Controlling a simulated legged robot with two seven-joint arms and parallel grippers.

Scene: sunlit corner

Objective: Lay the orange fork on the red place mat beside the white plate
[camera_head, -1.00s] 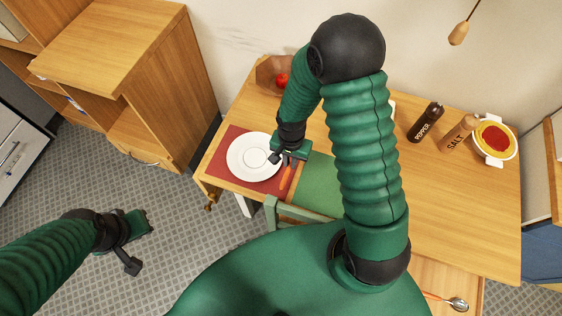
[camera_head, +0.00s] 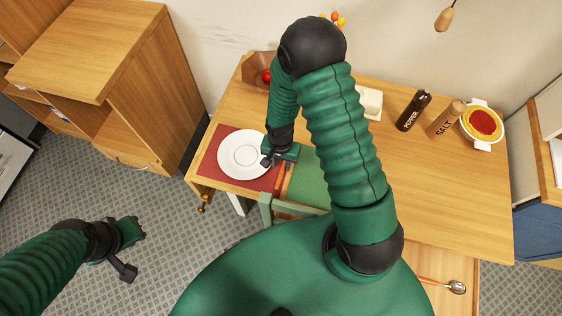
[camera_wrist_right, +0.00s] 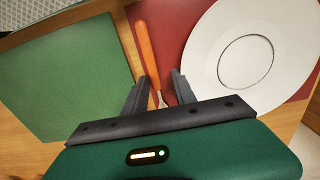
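The orange fork (camera_wrist_right: 146,50) lies on the left edge part of the red place mat (camera_wrist_right: 165,25) in the right wrist view. A strip of mat shows between it and the white plate (camera_wrist_right: 216,45). My right gripper (camera_wrist_right: 160,92) is open, its fingers apart on either side of the fork's lower end; the tines are mostly hidden. In the head view the plate (camera_head: 244,154) sits on the mat (camera_head: 209,162), and my right gripper (camera_head: 272,160) is at the plate's right edge. My left gripper (camera_head: 136,250) is open and empty above the floor.
A green chair (camera_head: 304,185) stands at the table's near edge, right of the mat. Pepper (camera_head: 413,110) and salt (camera_head: 446,119) mills and a dish (camera_head: 482,124) stand at the right. A spoon (camera_head: 456,287) lies lower right. The middle right tabletop (camera_head: 430,175) is clear.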

